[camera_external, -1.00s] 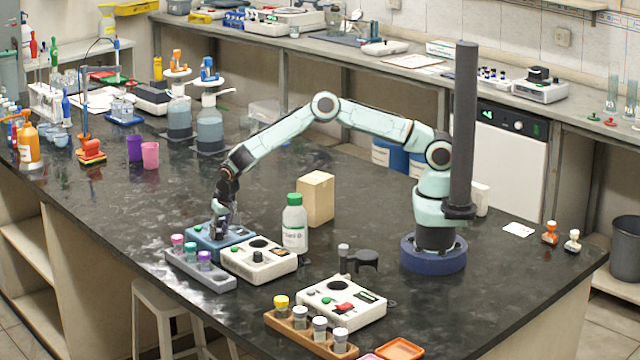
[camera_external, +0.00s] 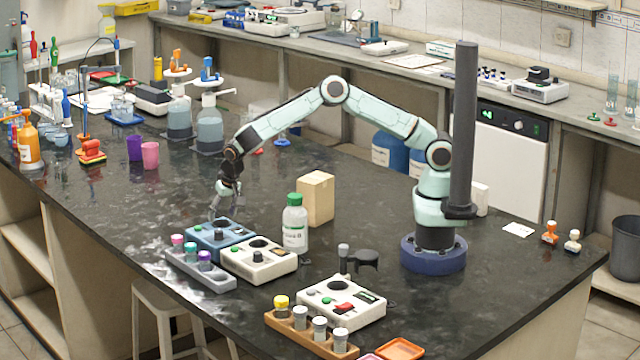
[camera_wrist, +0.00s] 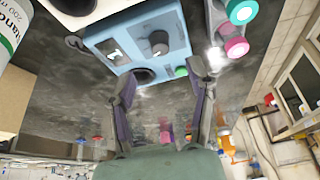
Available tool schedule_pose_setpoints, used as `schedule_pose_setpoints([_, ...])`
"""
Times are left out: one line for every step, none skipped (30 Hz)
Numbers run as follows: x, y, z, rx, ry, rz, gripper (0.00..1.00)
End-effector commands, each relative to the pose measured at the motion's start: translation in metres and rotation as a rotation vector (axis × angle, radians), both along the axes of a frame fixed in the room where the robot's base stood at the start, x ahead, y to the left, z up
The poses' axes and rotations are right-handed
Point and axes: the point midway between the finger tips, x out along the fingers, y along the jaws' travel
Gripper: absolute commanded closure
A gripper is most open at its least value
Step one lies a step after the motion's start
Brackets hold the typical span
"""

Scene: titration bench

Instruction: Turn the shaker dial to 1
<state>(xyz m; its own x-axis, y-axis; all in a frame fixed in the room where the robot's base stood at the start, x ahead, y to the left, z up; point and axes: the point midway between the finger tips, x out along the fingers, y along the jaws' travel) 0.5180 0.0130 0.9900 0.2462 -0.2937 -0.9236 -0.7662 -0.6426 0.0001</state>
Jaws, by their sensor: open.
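The blue shaker (camera_external: 204,245) sits near the front edge of the bench. A dark dial (camera_wrist: 159,43) stands up from its top, beside a round black pad (camera_wrist: 143,76), a green button (camera_wrist: 181,71) and a small display (camera_wrist: 116,52) in the wrist view. The number the dial points to is too small to read. My gripper (camera_external: 226,208) is above the far side of the blue shaker, apart from the dial. Its two fingers (camera_wrist: 161,80) are spread in the wrist view with nothing between them.
A white device (camera_external: 262,266) stands right beside the blue one. A grey rack (camera_external: 210,278) with coloured-cap vials is in front. A green-capped bottle (camera_external: 294,228) and a cardboard box (camera_external: 316,198) stand to the right.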

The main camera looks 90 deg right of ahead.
Motion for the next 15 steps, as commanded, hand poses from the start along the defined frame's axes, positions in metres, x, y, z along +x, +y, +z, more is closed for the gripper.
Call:
schedule_pose_setpoints([-0.002,0.004,0.012,-0.002,-0.004,0.002,0.46])
schedule_pose_setpoints([-0.004,0.006,0.018,-0.001,-0.004,0.002,0.46])
schedule_pose_setpoints([-0.006,0.008,0.026,0.0,-0.004,0.002,0.46])
schedule_pose_setpoints([-0.008,0.01,0.03,0.0,-0.003,0.002,0.46])
schedule_pose_setpoints([-0.009,0.011,0.035,0.0,-0.003,0.002,0.46])
schedule_pose_setpoints([-0.01,0.013,0.04,-0.001,-0.002,0.002,0.46])
schedule_pose_setpoints([-0.011,0.014,0.044,-0.001,-0.002,0.001,0.46])
schedule_pose_setpoints([-0.012,0.015,0.047,-0.001,-0.002,0.001,0.46])
schedule_pose_setpoints([-0.013,0.016,0.05,-0.001,-0.002,0.001,0.46])
schedule_pose_setpoints([-0.014,0.017,0.052,-0.001,0.0,0.001,0.46])
schedule_pose_setpoints([-0.014,0.017,0.053,-0.001,0.0,0.001,0.46])
schedule_pose_setpoints([-0.015,0.017,0.054,0.0,0.0,0.001,0.46])
schedule_pose_setpoints([-0.015,0.018,0.055,-0.001,0.001,0.001,0.46])
schedule_pose_setpoints([-0.015,0.018,0.055,-0.001,0.001,0.0,0.46])
schedule_pose_setpoints([-0.015,0.018,0.055,-0.001,0.001,0.0,0.46])
